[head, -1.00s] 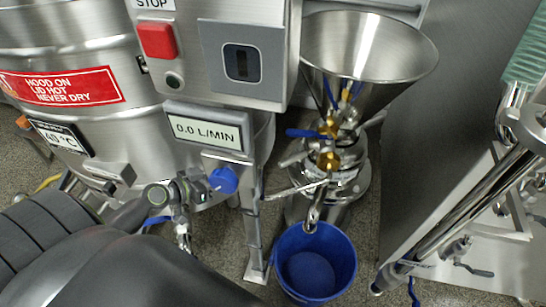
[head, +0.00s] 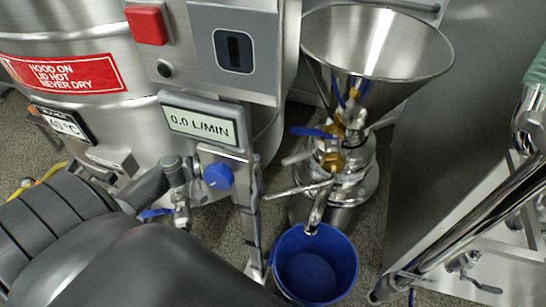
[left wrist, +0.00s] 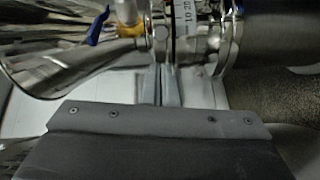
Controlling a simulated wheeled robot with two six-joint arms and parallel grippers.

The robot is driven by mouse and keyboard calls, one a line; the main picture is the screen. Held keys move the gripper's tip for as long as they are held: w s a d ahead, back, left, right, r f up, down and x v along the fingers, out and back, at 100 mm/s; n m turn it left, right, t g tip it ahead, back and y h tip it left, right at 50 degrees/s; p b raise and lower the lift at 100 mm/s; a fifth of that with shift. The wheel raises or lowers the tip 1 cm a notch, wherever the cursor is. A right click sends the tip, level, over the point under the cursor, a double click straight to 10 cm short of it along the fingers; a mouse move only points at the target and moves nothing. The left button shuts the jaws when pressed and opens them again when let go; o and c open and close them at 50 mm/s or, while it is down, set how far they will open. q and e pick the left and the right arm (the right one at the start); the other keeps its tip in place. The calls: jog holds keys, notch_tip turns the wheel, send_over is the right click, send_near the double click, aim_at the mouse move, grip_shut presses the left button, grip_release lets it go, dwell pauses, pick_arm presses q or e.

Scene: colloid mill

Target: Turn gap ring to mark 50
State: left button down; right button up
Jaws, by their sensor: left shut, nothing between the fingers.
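The colloid mill with its steel hopper (head: 378,45) stands right of centre in the head view. The gap ring (left wrist: 186,22) shows in the left wrist view as a pale band with the numbers 10 and 20, at the top between steel flanges. Its pointer and the mark 50 cannot be made out. My left gripper (left wrist: 164,72) is shut and empty, its thin grey fingers just below the ring in that picture. I cannot tell whether they touch it. In the head view my dark left arm fills the lower left and the fingertips cannot be made out. My right gripper is not in view.
A blue bucket (head: 310,268) stands under the mill's outlet spout (head: 319,208). Brass valves (head: 333,160) with blue levers sit below the hopper. A control box (head: 232,45) and a 0.0 L/MIN display (head: 200,124) are to the left. A steel frame with pipes stands at the right.

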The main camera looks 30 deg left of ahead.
pick_arm(q)
jog(key=x, duration=0.6)
jog(key=shift+b, duration=0.3)
jog(key=shift+d, duration=0.2)
jog(key=shift+s+d+n+t+y+p, duration=0.7)
jog(key=shift+d+n+y+p, duration=0.1)
jog(key=shift+d+p, duration=0.2)
